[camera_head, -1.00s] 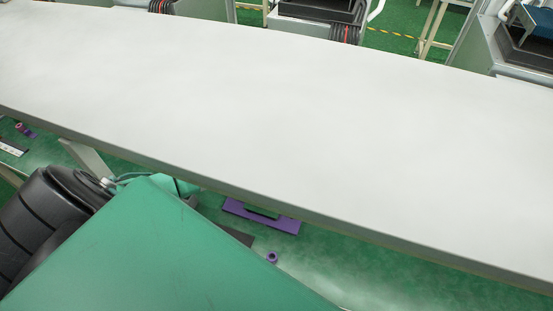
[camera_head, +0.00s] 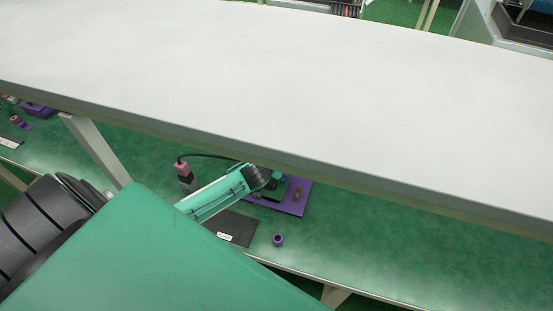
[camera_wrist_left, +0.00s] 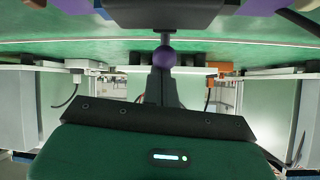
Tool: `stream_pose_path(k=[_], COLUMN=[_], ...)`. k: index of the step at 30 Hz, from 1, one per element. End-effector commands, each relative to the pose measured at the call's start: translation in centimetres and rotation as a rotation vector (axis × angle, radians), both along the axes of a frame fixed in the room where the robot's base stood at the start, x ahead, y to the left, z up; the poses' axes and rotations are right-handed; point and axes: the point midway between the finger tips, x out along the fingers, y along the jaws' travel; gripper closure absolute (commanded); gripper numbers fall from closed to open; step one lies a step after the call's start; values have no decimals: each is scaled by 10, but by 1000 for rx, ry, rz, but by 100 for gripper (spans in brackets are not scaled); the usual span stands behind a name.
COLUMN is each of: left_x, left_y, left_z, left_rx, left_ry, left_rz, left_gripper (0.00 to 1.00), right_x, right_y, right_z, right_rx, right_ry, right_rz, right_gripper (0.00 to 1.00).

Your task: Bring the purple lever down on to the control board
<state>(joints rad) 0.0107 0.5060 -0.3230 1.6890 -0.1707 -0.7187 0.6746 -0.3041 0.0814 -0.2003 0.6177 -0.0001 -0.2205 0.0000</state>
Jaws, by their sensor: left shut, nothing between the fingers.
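The purple lever knob (camera_wrist_left: 165,57) shows in the wrist view as a round ball on a short dark stem under a dark block (camera_wrist_left: 165,14). My left gripper (camera_wrist_left: 163,75) is shut and empty. Its fingers point at the knob and overlap or nearly meet it; I cannot tell whether they touch. In the head view a purple board (camera_head: 292,203) with dark and green parts lies on the lower green surface. My left arm reaches over it and ends in a dark part at the board's left side. The lever is not clear there. My right gripper is not in view.
A wide white tabletop (camera_head: 300,90) lies above and behind the board, its front edge close to my arm. A black labelled mat (camera_head: 232,229) and a small purple ring (camera_head: 278,240) lie in front. The green surface to the right is clear.

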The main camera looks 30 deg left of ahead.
Motion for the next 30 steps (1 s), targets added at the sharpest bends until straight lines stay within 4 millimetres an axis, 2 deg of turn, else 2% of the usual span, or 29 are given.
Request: stream_pose_path(k=[1, 6, 15, 30], left_x=[-6, -13, -20, -21], left_y=[-2, -4, -5, -5], left_z=[-10, -8, -8, -9], left_rx=[2, 26, 27, 29], left_ry=[-27, -124, -119, -116], left_rz=[2, 2, 1, 0], left_gripper=[100, 100, 100, 100], right_x=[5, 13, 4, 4], right_y=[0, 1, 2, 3], right_z=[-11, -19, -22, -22], right_rx=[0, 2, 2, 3], right_ry=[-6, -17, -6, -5], right_rz=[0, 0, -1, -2], right_gripper=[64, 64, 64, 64])
